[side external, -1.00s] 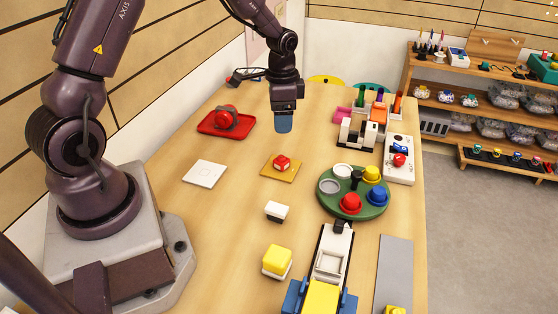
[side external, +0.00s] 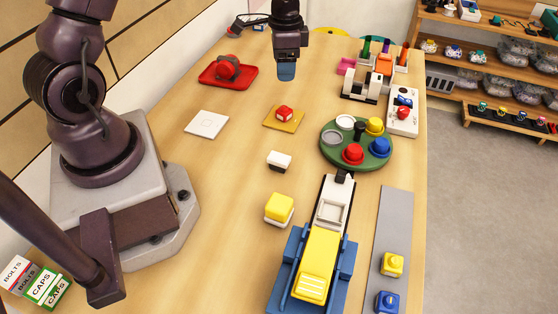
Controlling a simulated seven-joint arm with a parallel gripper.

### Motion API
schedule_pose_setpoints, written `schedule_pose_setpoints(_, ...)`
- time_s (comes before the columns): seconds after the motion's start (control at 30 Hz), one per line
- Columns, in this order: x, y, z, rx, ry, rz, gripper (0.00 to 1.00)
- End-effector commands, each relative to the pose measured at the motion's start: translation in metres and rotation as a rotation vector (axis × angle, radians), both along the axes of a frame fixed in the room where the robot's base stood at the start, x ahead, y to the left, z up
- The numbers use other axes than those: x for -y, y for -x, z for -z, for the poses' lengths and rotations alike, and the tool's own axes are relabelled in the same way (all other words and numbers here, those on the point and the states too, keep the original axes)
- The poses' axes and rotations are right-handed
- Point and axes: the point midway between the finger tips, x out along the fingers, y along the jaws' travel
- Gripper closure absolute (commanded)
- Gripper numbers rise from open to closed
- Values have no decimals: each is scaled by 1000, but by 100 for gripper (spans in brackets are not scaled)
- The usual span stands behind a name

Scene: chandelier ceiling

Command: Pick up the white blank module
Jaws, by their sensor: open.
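A small white block with a dark base (side external: 279,160), which looks like the white blank module, stands on the table near the middle in the side external view. It is in front of a red-and-white module on an orange plate (side external: 284,116) and behind a yellow-topped module (side external: 279,209). My gripper (side external: 287,72) points down above the table, farther back than the orange plate and well away from the white block. It is open, and nothing shows in it. The gap between its bluish fingers cannot be made out from this side.
A white square plate (side external: 207,124) lies left of the orange plate. A red tray (side external: 228,73) is at back left. A green round tray with coloured knobs (side external: 327,151), a blue-and-yellow fixture (side external: 318,262) and a grey strip (side external: 377,225) stand right. The table around the white block is clear.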

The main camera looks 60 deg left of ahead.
Motion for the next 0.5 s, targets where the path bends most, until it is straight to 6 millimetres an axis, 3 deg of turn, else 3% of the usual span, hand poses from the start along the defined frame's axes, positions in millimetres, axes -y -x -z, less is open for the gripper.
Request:
schedule_pose_setpoints(0.13,2,-1,0,1,0,4,40)
schedule_pose_setpoints(0.2,13,-5,-5,10,-4,34,40)
schedule_pose_setpoints(0.27,35,-4,-10,10,-7,90,40)
schedule_pose_setpoints(0.3,56,3,-12,6,-7,144,40)
schedule_pose_setpoints(0.4,104,29,-12,-2,-8,293,40)
schedule_pose_setpoints(0.5,133,58,-8,-8,-8,409,40)
